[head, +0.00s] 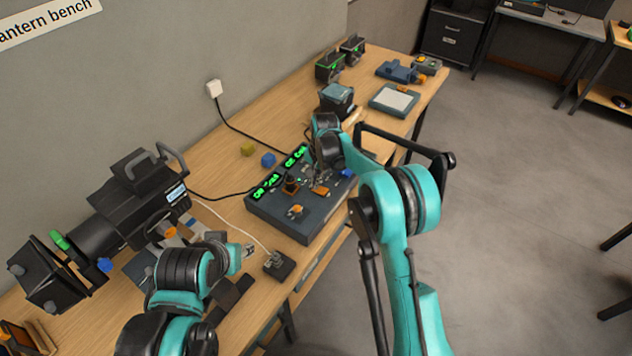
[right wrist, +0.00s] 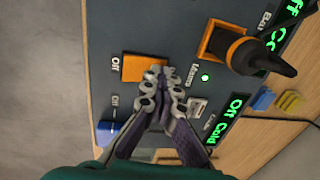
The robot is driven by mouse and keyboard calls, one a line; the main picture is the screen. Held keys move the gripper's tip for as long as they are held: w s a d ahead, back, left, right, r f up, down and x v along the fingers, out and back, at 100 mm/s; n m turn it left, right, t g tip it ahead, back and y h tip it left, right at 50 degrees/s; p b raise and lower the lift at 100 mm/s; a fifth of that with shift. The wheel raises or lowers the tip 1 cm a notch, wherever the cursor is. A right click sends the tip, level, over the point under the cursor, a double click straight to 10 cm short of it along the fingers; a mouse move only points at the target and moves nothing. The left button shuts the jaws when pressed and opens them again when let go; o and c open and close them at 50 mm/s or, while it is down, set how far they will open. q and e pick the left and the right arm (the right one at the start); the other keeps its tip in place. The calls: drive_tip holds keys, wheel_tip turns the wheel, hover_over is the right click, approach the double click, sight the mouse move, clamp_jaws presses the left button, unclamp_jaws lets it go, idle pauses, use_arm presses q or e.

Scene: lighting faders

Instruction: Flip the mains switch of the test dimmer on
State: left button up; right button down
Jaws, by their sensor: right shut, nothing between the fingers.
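The test dimmer (head: 263,213) is a dark blue panel box on the bench, with green lit displays along its back edge. In the right wrist view its panel (right wrist: 205,28) carries an orange plate (right wrist: 135,67), an "Off" label on one side and a "Mains" label (right wrist: 193,76) on the other. A green lamp (right wrist: 205,78) glows next to that label. My right gripper (right wrist: 157,73) is shut and empty, its tips over the edge of the orange plate; they hide part of it, and contact cannot be told. My left gripper (head: 249,250) is left of the dimmer, too small to read.
A black lever on an orange base (right wrist: 228,45) and a blue knob (right wrist: 110,130) stand close to my right fingers. A small dark box (head: 279,264) with a cable sits near my left gripper. A large black lantern (head: 130,200) fills the bench's left.

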sight(323, 190)
drive_tip(key=shift+s+d, duration=0.1)
drive_tip(key=shift+d, duration=0.05)
drive_tip(key=shift+s+d+r, duration=0.25)
drive_tip(key=shift+s+d, duration=0.05)
drive_tip(key=shift+d, duration=0.15)
wheel_tip(323, 190, up, 12)
drive_tip(key=d, duration=0.1)
drive_tip(key=shift+s, duration=0.35)
idle(0.4)
